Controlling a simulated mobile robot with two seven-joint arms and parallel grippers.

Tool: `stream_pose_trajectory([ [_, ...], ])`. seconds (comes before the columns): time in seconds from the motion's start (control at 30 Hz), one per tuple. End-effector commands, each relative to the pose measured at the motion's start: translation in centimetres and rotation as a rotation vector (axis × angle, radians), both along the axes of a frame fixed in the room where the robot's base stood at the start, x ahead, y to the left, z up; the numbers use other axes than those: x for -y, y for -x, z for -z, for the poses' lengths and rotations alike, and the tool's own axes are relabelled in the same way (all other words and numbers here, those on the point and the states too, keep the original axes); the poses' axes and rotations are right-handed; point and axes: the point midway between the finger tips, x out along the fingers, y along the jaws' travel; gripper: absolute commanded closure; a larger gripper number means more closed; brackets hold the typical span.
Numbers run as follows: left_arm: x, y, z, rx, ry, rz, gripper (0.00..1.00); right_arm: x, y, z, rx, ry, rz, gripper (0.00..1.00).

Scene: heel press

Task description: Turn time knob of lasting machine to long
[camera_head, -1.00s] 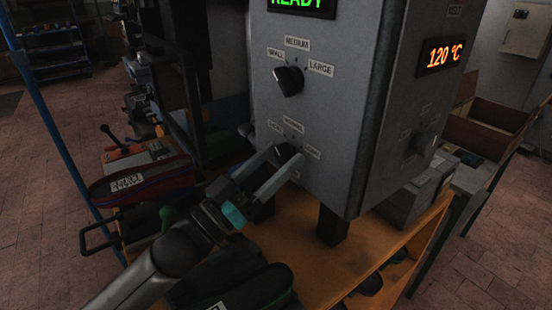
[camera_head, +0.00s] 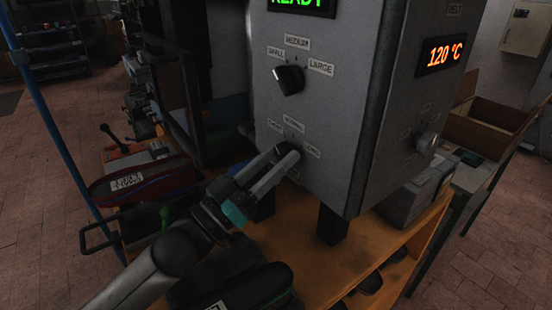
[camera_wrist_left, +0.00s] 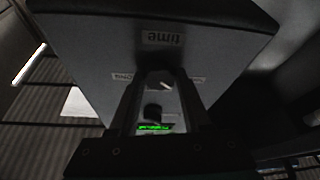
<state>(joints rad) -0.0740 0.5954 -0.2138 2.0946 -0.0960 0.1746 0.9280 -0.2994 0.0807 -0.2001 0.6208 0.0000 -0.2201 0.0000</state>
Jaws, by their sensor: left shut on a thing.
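The lasting machine (camera_head: 338,110) is a grey box on an orange-topped bench. Its dark time knob (camera_wrist_left: 160,84) sits low on the front face, under blurred labels in the head view. My left gripper (camera_head: 286,153) is shut on this knob, one finger on each side, and mostly hides it in the head view. The left wrist view is upside down and shows the "time" label (camera_wrist_left: 163,39) above the knob and a small label on each side. A pale mark shows on the knob, but its exact setting is hard to tell. My right gripper is not in view.
A larger size knob (camera_head: 289,80) is above on the same face, under a green READY display (camera_head: 303,5). The side face has an orange 120 °C display (camera_head: 440,56) and another knob (camera_head: 425,142). Shoes (camera_head: 140,180) and a cardboard box (camera_head: 490,125) are nearby.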

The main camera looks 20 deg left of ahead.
Motion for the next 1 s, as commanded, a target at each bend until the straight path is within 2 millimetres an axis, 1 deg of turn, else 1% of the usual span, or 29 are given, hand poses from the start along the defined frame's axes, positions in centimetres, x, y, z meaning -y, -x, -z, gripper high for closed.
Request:
stream_pose_trajectory([
  [0.27,-0.02,-0.02,0.04,0.012,-0.018,0.0,1.0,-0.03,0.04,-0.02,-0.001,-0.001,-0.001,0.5],
  [0.47,-0.08,-0.09,-0.01,0.067,-0.087,0.0,1.0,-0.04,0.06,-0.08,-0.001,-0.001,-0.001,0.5],
  [0.67,-0.16,-0.15,-0.01,0.162,-0.21,0.001,1.0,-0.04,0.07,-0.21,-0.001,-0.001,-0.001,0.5],
  [1.0,-0.34,-0.27,-0.13,0.363,-0.467,0.0,1.0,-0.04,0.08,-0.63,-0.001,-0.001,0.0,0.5],
])
